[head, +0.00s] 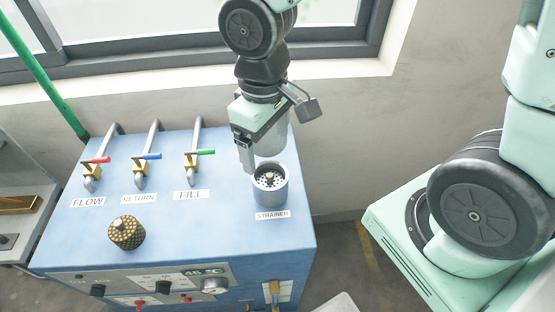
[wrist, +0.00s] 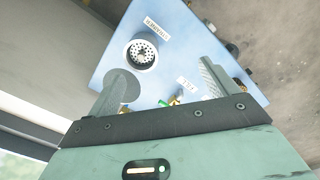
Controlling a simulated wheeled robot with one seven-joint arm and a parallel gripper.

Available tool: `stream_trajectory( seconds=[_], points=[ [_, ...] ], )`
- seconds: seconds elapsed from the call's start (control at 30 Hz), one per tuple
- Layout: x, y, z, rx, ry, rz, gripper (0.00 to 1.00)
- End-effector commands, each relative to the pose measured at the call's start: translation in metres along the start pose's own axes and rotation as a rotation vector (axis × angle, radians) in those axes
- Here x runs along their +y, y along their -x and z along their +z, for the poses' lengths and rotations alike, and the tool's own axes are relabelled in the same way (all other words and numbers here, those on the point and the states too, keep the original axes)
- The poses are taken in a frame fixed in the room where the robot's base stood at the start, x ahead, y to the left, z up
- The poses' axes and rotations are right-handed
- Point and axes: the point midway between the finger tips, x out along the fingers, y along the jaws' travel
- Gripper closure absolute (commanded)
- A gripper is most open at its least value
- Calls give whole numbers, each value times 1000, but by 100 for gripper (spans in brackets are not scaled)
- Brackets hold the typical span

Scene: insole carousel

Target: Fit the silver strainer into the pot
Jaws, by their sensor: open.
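The pot (head: 283,193) is a grey cylinder on the blue top, behind the STRAINER label. The silver strainer (head: 269,181), a round plate with dark holes, sits inside it, below the rim. The wrist view shows the strainer (wrist: 143,53) centred and looking level in the pot (wrist: 129,63); how deep it is seated I cannot tell. My gripper (head: 250,163) is above and just left of the pot in the head view. In the wrist view, my gripper (wrist: 162,78) has its fingers wide apart with nothing between them, and it does not appear to touch the strainer.
A pale round object (head: 268,146) stands close behind the pot, partly hidden by my gripper. A brass perforated cylinder (head: 126,233) stands at front left. Pipes with red, blue and green valve handles (head: 205,152) line the back. The middle of the blue top (head: 205,222) is clear.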

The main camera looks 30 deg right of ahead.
Motion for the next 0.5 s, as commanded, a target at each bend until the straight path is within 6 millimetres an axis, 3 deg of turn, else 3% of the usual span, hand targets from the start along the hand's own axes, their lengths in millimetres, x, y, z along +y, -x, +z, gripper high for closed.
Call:
stream_trajectory(
  seconds=[0.1, 0.2, 0.33, 0.5],
  points=[
    [-39, 21, 34, 19, 79, -12, 14],
    [-59, 31, 57, 30, 123, -35, 14],
    [-72, 37, 73, 38, 151, -57, 14],
    [-74, 38, 76, 37, 155, -62, 14]
  ],
)
